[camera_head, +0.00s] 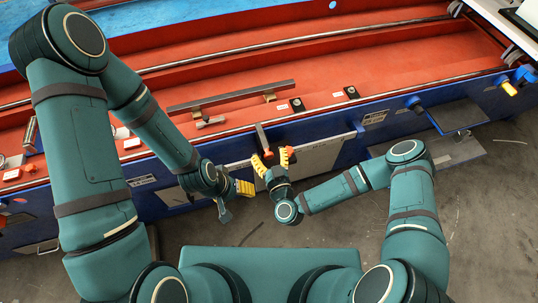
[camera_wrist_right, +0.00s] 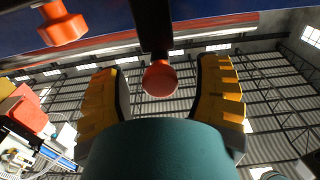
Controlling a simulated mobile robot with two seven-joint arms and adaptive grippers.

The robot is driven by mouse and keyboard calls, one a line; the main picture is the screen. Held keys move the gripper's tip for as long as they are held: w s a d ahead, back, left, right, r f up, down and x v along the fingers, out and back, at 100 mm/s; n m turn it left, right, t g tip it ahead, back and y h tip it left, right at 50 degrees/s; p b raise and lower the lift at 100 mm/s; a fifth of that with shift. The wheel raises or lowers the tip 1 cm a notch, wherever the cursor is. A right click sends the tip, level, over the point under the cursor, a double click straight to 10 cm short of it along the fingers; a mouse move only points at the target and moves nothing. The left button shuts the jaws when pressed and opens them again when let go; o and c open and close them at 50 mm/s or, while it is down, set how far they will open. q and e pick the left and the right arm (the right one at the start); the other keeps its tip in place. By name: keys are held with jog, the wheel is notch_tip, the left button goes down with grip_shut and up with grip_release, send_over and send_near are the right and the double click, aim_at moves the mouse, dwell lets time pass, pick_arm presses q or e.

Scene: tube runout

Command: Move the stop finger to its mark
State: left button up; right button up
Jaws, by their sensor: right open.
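A dark bar (camera_head: 261,135), which looks like the stop finger, sticks out from the front edge of the red-topped bench. It ends in a red-orange knob, clear in the right wrist view (camera_wrist_right: 160,79). My right gripper (camera_head: 272,161) is open, with its yellow fingers one on each side of the knob. In the wrist view, gaps show between the knob and both fingers. My left gripper (camera_head: 243,188) is to the left, in front of the bench, with yellow finger pads showing; its opening is unclear. I cannot tell which label is the mark.
A long grey bar (camera_head: 232,96) lies along the red bed (camera_head: 330,75). Small black blocks (camera_head: 297,104) sit near the front edge beside white labels. Another orange knob (camera_wrist_right: 62,24) shows at upper left in the wrist view.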

jog(key=v, duration=1.2)
